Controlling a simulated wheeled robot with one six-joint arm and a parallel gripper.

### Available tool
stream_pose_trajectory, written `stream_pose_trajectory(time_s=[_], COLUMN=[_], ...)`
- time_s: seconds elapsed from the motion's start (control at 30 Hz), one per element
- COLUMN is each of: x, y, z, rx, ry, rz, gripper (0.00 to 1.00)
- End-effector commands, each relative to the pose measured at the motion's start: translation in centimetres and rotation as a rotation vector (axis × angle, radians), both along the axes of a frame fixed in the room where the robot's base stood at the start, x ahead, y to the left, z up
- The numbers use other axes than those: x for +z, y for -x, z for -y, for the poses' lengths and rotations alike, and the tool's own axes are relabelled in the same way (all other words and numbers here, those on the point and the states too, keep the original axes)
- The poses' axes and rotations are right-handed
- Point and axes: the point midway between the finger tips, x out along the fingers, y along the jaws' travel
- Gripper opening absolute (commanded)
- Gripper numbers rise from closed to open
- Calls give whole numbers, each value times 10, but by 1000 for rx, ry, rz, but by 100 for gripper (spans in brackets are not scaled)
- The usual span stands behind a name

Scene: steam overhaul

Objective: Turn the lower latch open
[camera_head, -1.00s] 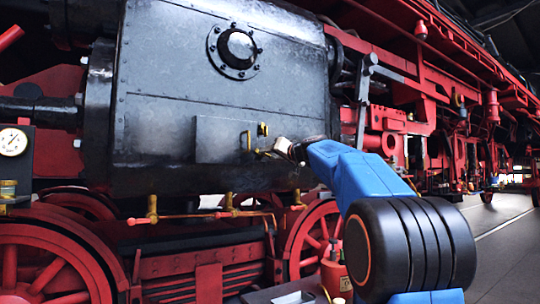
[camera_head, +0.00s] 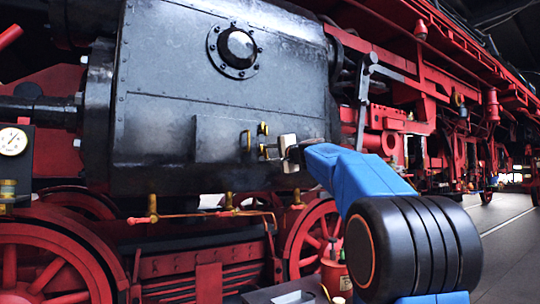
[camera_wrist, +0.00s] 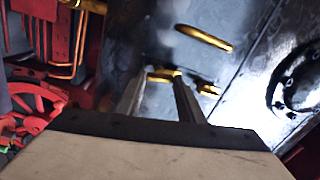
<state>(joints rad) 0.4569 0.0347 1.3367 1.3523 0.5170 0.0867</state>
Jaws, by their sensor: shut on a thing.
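The lower latch (camera_head: 264,152) is a small brass piece at the right edge of a flat panel door on the dark cylinder casing. My gripper (camera_head: 270,152) is shut on it, reaching in from the right. In the wrist view, the lower latch (camera_wrist: 163,73) shows as a brass bar between my two grey fingertips (camera_wrist: 160,82), which partly hide its ends. The upper latch (camera_head: 263,129) is brass too and sits just above; it also shows in the wrist view (camera_wrist: 208,89). The panel door (camera_head: 218,140) lies flat against the casing.
A brass door handle (camera_head: 247,140) stands left of the latches, close to my fingers. A copper pipe with brass valves (camera_head: 229,200) runs below the casing. Red wheels (camera_head: 312,240) and a red can (camera_head: 336,277) are lower down. Open floor (camera_head: 506,240) lies right.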

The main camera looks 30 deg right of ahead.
Motion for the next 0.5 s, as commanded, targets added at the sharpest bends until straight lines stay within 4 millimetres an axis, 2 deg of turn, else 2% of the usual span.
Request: stream_pose_trajectory(time_s=[0.2,0.5], x=[-2,-2], y=[0,0], z=[0,1], rx=[-1,-2], ry=[-123,-205], rz=[-6,-10], gripper=[12,12])
